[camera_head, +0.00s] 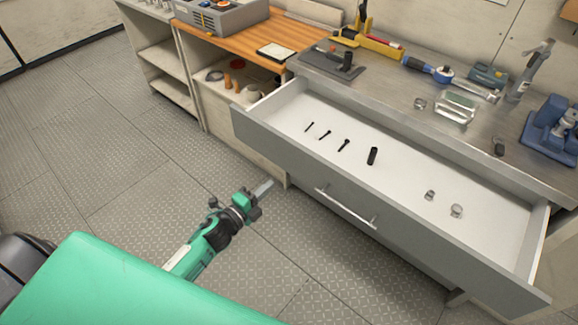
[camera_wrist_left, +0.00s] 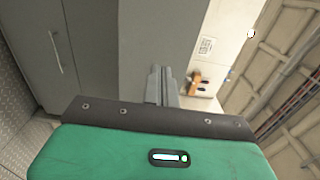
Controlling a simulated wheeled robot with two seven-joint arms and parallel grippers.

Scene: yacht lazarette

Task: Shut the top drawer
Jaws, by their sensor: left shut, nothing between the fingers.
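The top drawer (camera_head: 290,155) of the grey workbench is pulled far out in the head view. It has a grey front with a silver bar handle (camera_head: 346,208) and a white interior holding several small black and metal parts. My left gripper (camera_head: 266,188) is shut and empty, in front of the drawer front and left of the handle, apart from the handle. In the left wrist view the shut fingers (camera_wrist_left: 161,85) point at grey panels, and a bar handle (camera_wrist_left: 55,50) shows at the left. My right gripper is not in view.
The worktop (camera_head: 400,90) above the drawer carries several tools, including a blue vise (camera_head: 552,128) at the right. A shelf unit with a wooden top (camera_head: 282,32) stands to the left. The patterned metal floor (camera_head: 110,150) on the left is clear.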

